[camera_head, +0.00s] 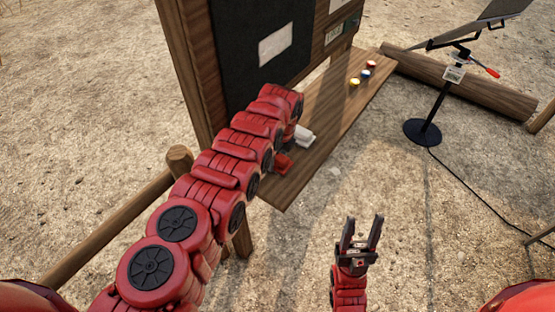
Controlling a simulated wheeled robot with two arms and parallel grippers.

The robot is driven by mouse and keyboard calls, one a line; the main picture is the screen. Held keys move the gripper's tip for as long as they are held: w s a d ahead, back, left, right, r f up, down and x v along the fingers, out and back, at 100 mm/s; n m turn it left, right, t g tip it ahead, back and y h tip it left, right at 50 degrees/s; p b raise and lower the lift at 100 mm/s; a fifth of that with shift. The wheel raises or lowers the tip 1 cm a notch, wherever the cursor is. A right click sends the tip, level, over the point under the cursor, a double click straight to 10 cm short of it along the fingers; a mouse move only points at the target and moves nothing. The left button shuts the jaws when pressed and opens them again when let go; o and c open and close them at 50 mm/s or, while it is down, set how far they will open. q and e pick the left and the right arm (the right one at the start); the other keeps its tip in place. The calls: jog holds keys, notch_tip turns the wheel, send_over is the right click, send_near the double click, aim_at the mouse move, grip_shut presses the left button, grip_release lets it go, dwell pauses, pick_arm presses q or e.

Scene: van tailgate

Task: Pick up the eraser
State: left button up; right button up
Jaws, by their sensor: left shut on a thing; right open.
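A small white block (304,136), which looks like the eraser, is at the wooden ledge (335,118) below the black board. My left arm reaches over from the lower left and its wrist bends down there. My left gripper (293,139) is mostly hidden by the arm and appears shut on the white block. I cannot tell whether the block still touches the ledge. My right gripper (361,233) is open and empty, over the sandy ground in front of the ledge.
A small red thing (281,164) lies near the ledge's front end. Several coloured round pieces (362,74) sit further along it. A black board (262,50) with a pale sheet stands behind. A black-based stand (422,133) with a cable is at right.

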aim_at(277, 156)
pick_arm(q)
jog(key=shift+r, duration=0.1)
jog(key=shift+w+d+r, duration=0.1)
jog(key=shift+r, duration=0.4)
notch_tip(277, 156, up, 17)
jog(key=b, duration=0.4)
jog(key=shift+b, duration=0.4)
jog(key=shift+f, duration=0.1)
